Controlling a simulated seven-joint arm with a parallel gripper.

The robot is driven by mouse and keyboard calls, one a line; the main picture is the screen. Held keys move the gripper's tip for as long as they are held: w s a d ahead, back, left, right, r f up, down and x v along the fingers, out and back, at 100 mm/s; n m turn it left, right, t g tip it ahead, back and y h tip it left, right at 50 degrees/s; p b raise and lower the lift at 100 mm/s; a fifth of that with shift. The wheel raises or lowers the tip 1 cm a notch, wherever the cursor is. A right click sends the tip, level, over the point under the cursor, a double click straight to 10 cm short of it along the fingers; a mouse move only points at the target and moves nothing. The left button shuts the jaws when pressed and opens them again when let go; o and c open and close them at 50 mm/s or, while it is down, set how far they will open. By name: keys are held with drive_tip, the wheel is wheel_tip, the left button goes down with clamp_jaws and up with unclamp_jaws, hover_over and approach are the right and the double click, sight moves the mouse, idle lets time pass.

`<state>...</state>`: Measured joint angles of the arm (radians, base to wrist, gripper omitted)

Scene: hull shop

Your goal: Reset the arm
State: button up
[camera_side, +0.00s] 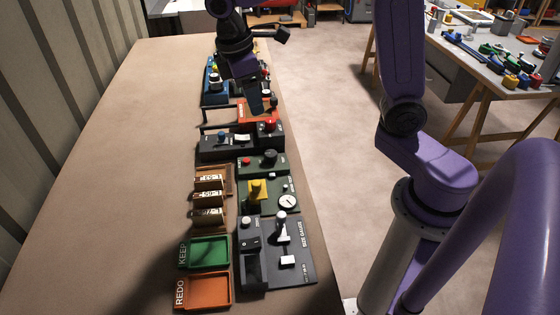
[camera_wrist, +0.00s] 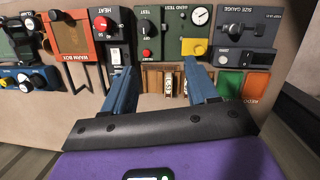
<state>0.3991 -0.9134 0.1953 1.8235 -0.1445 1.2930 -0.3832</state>
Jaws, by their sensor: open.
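My gripper (camera_side: 256,108) hangs over the far part of the workbench, near the orange-red box, in the side view. In the wrist view my gripper (camera_wrist: 158,70) shows two blue fingers spread wide apart with nothing held between them. The wooden rack (camera_side: 228,181) with brass cylinders (camera_side: 208,198) stands nearer the side camera, clear of my gripper. In the wrist view the brass cylinders (camera_wrist: 168,84) show in the gap between the fingers, beyond the tips. My fingertips are partly hard to make out in the side view.
Along the bench's right edge stand the black heat unit (camera_wrist: 113,50), green test boxes (camera_side: 263,161) and size gauge (camera_side: 300,275). A green KEEP tray (camera_side: 228,252) and orange REDO tray (camera_side: 226,291) lie at the near end. The bench's left side (camera_side: 130,150) is clear.

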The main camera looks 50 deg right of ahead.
drive_tip(key=s+d+f+n+y, duration=0.1)
drive_tip(key=s+f, duration=0.1)
drive_tip(key=s, duration=1)
drive_tip(key=s+d+f+t+y, duration=0.1)
drive_tip(key=s+f, duration=0.1)
drive_tip(key=s, duration=0.9)
drive_tip(key=shift+s+f+n+y, duration=0.2)
drive_tip(key=shift+s+n+y, duration=0.1)
drive_tip(key=shift+s+n, duration=0.1)
